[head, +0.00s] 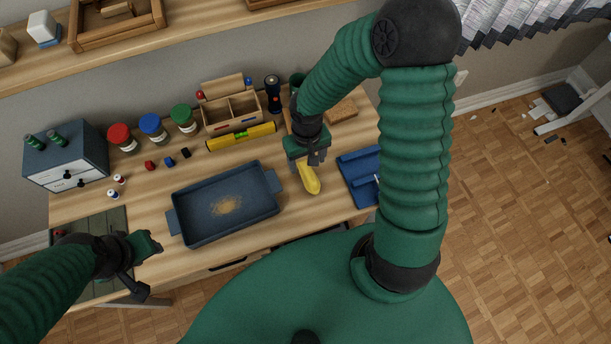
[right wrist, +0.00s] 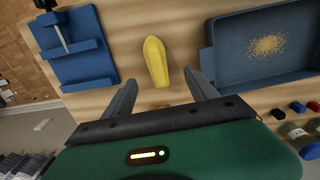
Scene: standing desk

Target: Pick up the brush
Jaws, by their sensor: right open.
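A yellow, elongated, rounded thing (head: 309,179), which may be the brush, lies on the wooden desk right of the blue-grey tray; no bristles can be made out. It also shows in the right wrist view (right wrist: 156,62). My right gripper (head: 309,160) is open, near and partly over its far end in the head view. In the right wrist view the spread fingers (right wrist: 162,86) point toward it, one to each side, with nothing between them touching it. My left gripper (head: 150,245) is at the desk's left front; its jaws are unclear.
The blue-grey tray (head: 187,230) holds a tan powdery patch. A blue holder (head: 358,178) with a thin tool stands right of the yellow thing. A yellow level (head: 241,137), a wooden caddy (head: 231,109), jars and a drawer box (head: 66,156) line the back.

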